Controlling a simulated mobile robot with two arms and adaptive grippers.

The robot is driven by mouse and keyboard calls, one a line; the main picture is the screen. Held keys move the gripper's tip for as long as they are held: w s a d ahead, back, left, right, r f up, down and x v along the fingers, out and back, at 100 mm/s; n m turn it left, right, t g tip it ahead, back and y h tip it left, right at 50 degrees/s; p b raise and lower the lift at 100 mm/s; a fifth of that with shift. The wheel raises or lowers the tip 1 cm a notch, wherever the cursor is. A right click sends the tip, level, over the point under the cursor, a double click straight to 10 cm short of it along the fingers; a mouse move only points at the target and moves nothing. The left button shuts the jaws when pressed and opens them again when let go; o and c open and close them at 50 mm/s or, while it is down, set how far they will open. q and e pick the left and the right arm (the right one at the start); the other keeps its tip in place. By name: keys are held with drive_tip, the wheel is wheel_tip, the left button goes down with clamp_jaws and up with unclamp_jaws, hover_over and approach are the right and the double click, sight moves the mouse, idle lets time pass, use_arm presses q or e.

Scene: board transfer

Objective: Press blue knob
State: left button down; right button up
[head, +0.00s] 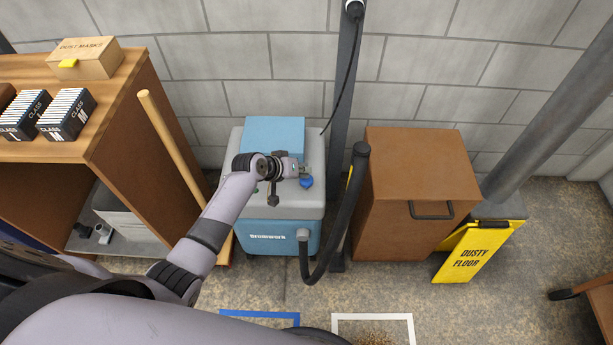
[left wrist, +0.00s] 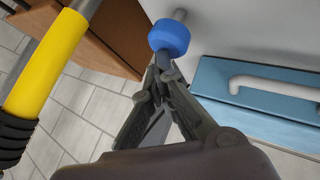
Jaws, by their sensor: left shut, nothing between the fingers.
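The blue knob (head: 306,182) sits on the grey top of the blue and grey machine (head: 266,245), near its right side. In the left wrist view the blue knob (left wrist: 169,38) is just beyond my fingertips. My left gripper (head: 301,172) is above the machine's top, right beside the knob. In the left wrist view my left gripper (left wrist: 162,66) is shut and empty, its fingertips meeting at the knob's lower edge. I cannot tell whether they touch it. My right gripper is not in view.
A black hose (head: 348,215) curves down the machine's right side, beside a dark post (head: 345,90). A brown cabinet (head: 416,195) and yellow floor sign (head: 475,250) stand to the right. A wooden shelf (head: 135,120) and a leaning wooden pole (head: 170,130) are left.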

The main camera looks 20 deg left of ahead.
use_arm(q)
drive_tip(key=shift+s+f, duration=0.1)
drive_tip(key=shift+f, duration=0.45)
drive_tip(key=shift+f+b, duration=0.35)
drive_tip(key=shift+b, duration=0.15)
idle(0.4)
drive_tip(key=shift+r+p, duration=0.7)
drive_tip(key=shift+p, duration=0.15)
drive_tip(key=shift+r+p, duration=1.1)
